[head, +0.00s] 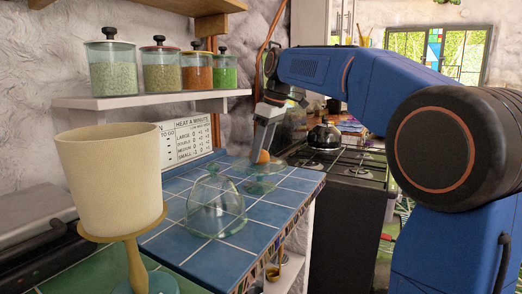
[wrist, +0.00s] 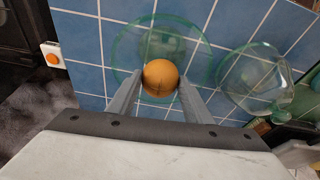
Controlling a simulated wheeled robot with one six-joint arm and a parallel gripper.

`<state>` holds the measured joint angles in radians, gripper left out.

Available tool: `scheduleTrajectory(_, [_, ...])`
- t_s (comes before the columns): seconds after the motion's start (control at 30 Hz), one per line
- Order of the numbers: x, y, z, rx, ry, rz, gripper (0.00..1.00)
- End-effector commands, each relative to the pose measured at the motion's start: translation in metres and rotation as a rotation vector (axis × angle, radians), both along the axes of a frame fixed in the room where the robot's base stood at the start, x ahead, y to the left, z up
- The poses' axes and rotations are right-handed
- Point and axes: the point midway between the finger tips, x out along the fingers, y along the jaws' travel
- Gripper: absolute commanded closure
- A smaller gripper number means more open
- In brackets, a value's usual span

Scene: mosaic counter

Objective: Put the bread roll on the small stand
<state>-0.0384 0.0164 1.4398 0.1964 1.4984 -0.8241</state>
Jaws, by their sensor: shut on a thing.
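The bread roll (wrist: 160,77) is a small round orange-brown thing, held between the two fingers of my gripper (wrist: 157,84). In the head view the roll (head: 263,157) shows at the tips of my gripper (head: 265,150), which points down. A small stand of clear greenish glass (head: 258,186) is directly below it on the blue tiles. In the wrist view the round plate of the stand (wrist: 125,50) surrounds the roll, which appears over its middle to near part. I cannot tell whether the roll touches the plate.
A clear glass dome (head: 215,208) stands close beside the stand on the tiled counter (head: 170,245). A cream pot (head: 110,170) sits on a yellowish pedestal (head: 135,262) at front left. Several lidded jars line a shelf (head: 140,101) above. A stove (head: 340,170) is at right.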

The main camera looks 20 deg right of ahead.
Motion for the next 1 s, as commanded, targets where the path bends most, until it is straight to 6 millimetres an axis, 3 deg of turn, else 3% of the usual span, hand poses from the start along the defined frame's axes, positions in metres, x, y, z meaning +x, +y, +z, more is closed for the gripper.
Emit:
scheduleTrajectory(0.27, [0.0,0.0,-0.002,0.0,0.0,0.0,0.77])
scheduleTrajectory(0.3, [0.0,0.0,-0.002,0.0,0.0,0.0,0.45])
scheduleTrajectory(0.37, [0.0,0.0,-0.002,0.0,0.0,0.0,0.36])
scheduleTrajectory(0.77, [0.0,-0.001,0.005,0.0,-0.001,-0.001,0.36])
scheduleTrajectory(1.0, [-0.006,-0.009,0.042,0.0,-0.003,-0.001,0.36])
